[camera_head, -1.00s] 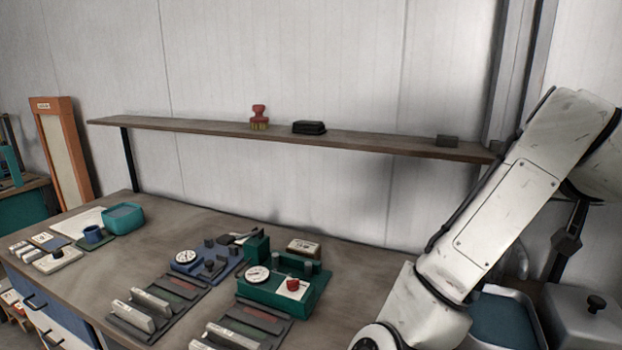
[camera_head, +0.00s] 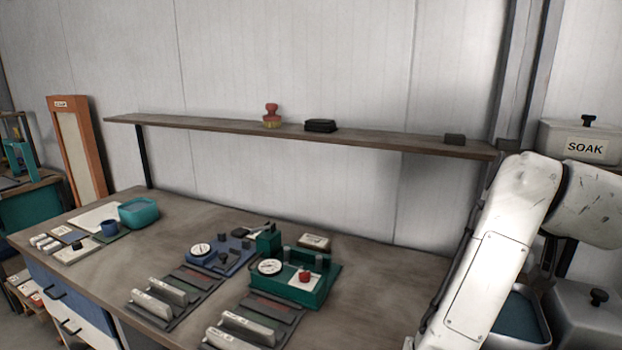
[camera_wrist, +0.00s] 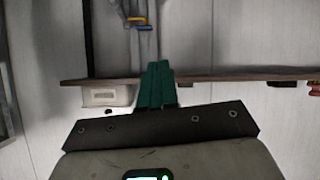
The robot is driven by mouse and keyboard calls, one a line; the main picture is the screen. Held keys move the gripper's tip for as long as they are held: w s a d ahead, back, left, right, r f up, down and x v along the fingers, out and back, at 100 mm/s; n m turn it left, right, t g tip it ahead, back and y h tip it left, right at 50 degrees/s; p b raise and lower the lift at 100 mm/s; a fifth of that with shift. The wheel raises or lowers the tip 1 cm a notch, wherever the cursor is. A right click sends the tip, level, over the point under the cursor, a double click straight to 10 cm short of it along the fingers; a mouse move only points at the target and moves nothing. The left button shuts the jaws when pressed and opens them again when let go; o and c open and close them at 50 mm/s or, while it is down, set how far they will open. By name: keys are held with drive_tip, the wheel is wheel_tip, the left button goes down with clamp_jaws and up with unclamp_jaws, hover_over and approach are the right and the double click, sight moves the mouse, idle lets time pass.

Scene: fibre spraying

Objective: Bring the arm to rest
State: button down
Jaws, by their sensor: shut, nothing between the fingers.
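My arm (camera_head: 487,262) shows as white links at the right edge of the head view, in front of the shelf's right end. My gripper is outside the head view. In the wrist view my gripper (camera_wrist: 156,84) has its green fingers together, with nothing between them. The fingers overlap the line of the shelf (camera_wrist: 225,75) in the picture, and I see no contact. The wrist picture looks upside down, with shelf items hanging below the shelf line.
The wall shelf (camera_head: 220,126) carries a red-handled brush (camera_head: 271,116) and dark blocks. The workbench (camera_head: 330,325) below holds a green gauge unit (camera_head: 300,291), a blue gauge unit (camera_head: 222,258) and a teal tub (camera_head: 138,213). A bin marked SOAK (camera_head: 580,143) stands behind my arm.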

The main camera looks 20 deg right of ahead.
drive_tip(key=w+a+f+n+y, duration=0.1)
drive_tip(key=a+f+n, duration=0.1)
drive_tip(key=a+f, duration=0.35)
drive_tip(key=w+a+f+n+y, duration=0.1)
drive_tip(key=a+f+n+y, duration=0.15)
drive_tip(key=f, duration=0.65)
drive_tip(key=s+a+f+n+g+y, duration=0.1)
drive_tip(key=s+a+f+n+y, duration=0.35)
drive_tip(key=a+f, duration=1)
drive_tip(key=s+a+f+m+g, duration=0.1)
drive_tip(key=s+a+f, duration=0.1)
drive_tip(key=s+f, duration=0.25)
drive_tip(key=s+a+f+g, duration=0.1)
drive_tip(key=s+a+f, duration=0.2)
drive_tip(key=s+f, duration=0.15)
drive_tip(key=s+d+f+g+b, duration=0.1)
drive_tip(key=s+f+g+b, duration=0.1)
drive_tip(key=s+f+b, duration=0.2)
drive_tip(key=s+d+f+g+b, duration=0.1)
drive_tip(key=s+f+b, duration=0.4)
drive_tip(key=f, duration=0.5)
drive_tip(key=shift+s+f+m+g+y+b, duration=0.2)
drive_tip(key=shift+f+m+g+y+b, duration=0.1)
drive_tip(key=shift+f+g+b, duration=0.15)
